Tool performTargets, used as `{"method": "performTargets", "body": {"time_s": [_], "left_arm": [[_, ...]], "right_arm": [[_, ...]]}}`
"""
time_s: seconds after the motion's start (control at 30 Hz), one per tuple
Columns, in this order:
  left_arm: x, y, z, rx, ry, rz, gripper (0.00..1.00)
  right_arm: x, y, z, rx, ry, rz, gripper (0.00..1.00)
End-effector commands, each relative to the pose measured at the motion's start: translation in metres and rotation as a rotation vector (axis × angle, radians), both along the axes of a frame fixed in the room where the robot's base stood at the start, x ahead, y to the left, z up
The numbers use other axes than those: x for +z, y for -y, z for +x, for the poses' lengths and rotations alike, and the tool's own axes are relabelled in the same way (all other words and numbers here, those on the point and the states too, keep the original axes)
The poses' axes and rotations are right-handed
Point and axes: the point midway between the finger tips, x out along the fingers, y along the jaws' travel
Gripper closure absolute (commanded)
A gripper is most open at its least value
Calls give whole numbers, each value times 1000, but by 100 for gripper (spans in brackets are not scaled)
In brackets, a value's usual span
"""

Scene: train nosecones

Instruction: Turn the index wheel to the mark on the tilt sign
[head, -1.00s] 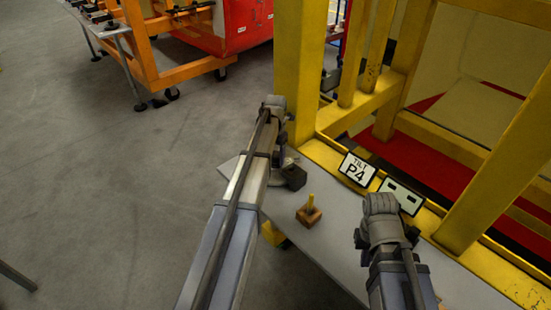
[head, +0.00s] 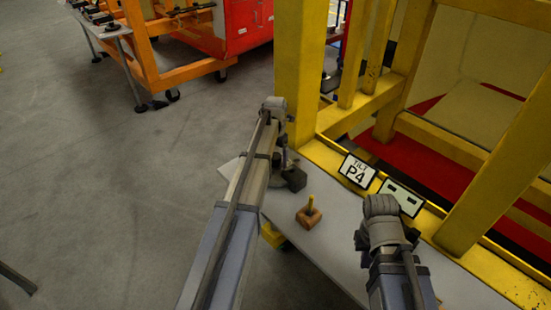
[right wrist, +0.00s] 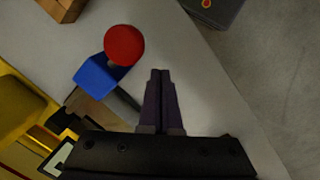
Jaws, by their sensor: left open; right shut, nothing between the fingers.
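I cannot make out an index wheel with marks in either view. My left gripper (head: 293,179) is at the table's left side, dark and small, its fingers not clear. My right arm's wrist hides its gripper in the head view. In the right wrist view my right gripper (right wrist: 162,75) is shut and empty above the grey table.
A wooden block with a yellow peg (head: 309,216) stands on the grey table (head: 335,238). A plate with two dark bars (head: 402,196) stands right of the tilt sign. A yellow frame (head: 298,80) rises behind. Open floor lies left.

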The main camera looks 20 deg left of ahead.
Motion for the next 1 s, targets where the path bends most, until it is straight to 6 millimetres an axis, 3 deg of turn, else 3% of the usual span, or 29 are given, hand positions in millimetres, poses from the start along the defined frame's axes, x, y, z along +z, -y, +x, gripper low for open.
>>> {"method": "performTargets", "body": {"time_s": [0.27, 0.7, 1.0], "left_arm": [[16, 0, 0, 0, 0, 0, 11], [71, 0, 0, 0, 0, 0, 11], [78, 0, 0, 0, 0, 0, 11]], "right_arm": [[16, 0, 0, 0, 0, 0, 100], [71, 0, 0, 2, 0, 0, 100], [78, 0, 0, 2, 0, 0, 100]]}}
